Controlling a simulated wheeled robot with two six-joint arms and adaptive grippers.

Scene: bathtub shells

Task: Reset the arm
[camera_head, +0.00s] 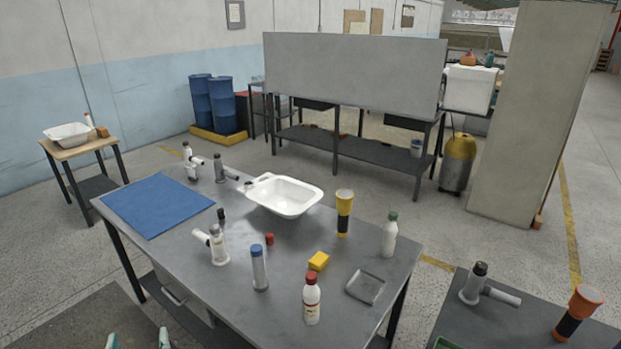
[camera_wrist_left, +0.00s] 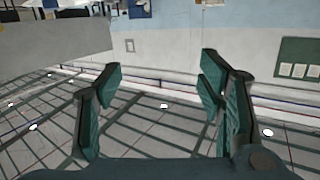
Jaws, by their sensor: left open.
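My left gripper (camera_wrist_left: 160,80) shows in its own wrist view with its dark teal fingers wide apart and nothing between them. That view looks past the fingers at a wall and the ceiling lights, upside down. In the head view only the teal fingertips of my left gripper (camera_head: 137,340) show, at the bottom left edge, in front of the near side of the worktable (camera_head: 190,255). They are apart from everything on the table. The rest of the left arm is out of the picture. My right gripper is in neither view.
The table holds a white basin (camera_head: 287,197), blue mat (camera_head: 160,205), yellow block (camera_head: 318,261), grey tray (camera_head: 365,287), red-capped bottle (camera_head: 312,303), white bottle (camera_head: 389,238) and yellow-black torch (camera_head: 343,215). A second table (camera_head: 470,328) stands at right. Floor (camera_head: 50,285) left is clear.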

